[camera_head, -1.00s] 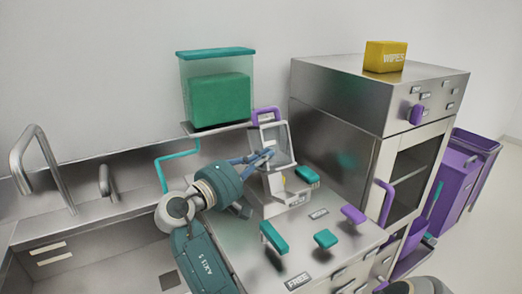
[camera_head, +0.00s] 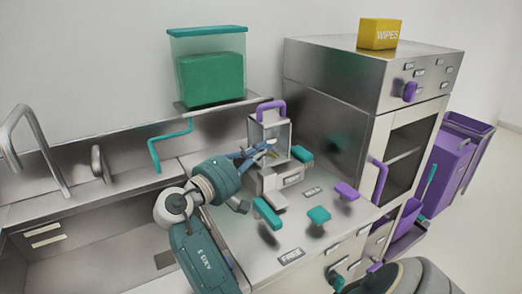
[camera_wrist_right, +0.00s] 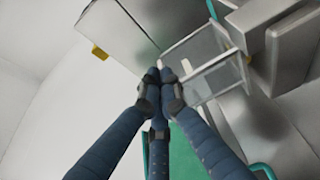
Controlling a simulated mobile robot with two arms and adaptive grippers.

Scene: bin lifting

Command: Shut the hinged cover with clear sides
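The hinged cover (camera_head: 284,137) has a light frame, clear sides and a purple handle (camera_head: 270,106) on top. It stands raised at the back of a small metal device (camera_head: 282,180) on the counter. In the right wrist view the cover (camera_wrist_right: 203,68) is just right of my fingertips. Contact with the cover is unclear. My left gripper is not in view.
A steel cabinet (camera_head: 330,120) with a yellow wipes box (camera_head: 380,34) on top stands close on the right. A shelf with a clear teal-lidded bin (camera_head: 208,38) is behind. Teal and purple handles (camera_head: 318,215) stick up from the counter. A faucet (camera_head: 40,150) is left.

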